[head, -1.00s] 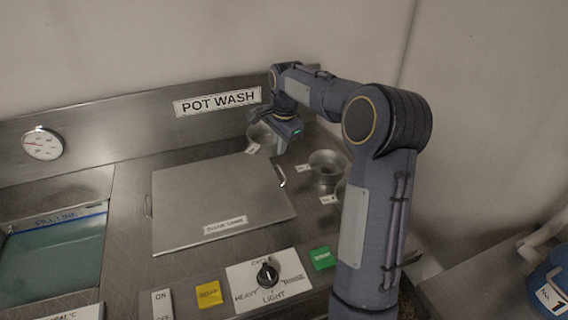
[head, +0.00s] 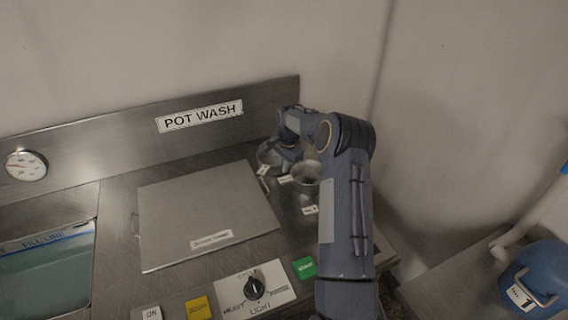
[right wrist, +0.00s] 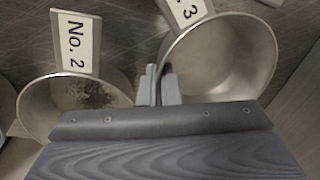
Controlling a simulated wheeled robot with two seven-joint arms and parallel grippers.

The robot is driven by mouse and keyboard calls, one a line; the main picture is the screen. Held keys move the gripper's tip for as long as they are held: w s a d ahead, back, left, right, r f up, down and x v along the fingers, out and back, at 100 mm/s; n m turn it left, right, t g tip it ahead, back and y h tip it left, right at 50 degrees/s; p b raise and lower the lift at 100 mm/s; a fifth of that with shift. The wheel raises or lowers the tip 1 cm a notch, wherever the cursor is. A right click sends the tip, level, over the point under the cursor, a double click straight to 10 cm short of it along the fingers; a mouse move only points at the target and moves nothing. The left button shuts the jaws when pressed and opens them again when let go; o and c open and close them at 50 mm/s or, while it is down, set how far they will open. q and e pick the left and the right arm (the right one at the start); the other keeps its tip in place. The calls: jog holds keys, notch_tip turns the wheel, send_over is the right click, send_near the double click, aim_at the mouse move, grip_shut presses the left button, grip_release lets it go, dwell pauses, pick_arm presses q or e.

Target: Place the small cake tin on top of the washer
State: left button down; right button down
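A round metal tin labelled No. 3 (right wrist: 222,58) fills the right of the right wrist view. In the head view this tin (head: 265,156) is at the back, right of the washer's flat metal lid (head: 205,208). My right gripper (right wrist: 158,82) has its fingers close together at the tin's near rim and seems shut on its wall. The gripper (head: 287,152) partly hides the tin in the head view. I cannot tell whether the tin is clear of the counter. The lid top is bare except for a label. My left gripper is not in view.
A No. 2 tin (right wrist: 80,95) with dark specks inside stands beside the held tin. Another label (head: 310,210) shows nearer, its tin mostly hidden by my arm. Front controls include a dial (head: 255,287) and a green button (head: 304,267). A water basin (head: 48,270) lies left.

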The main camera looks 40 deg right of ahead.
jog(key=shift+f, duration=0.2)
jog(key=c, duration=1.9)
grip_release()
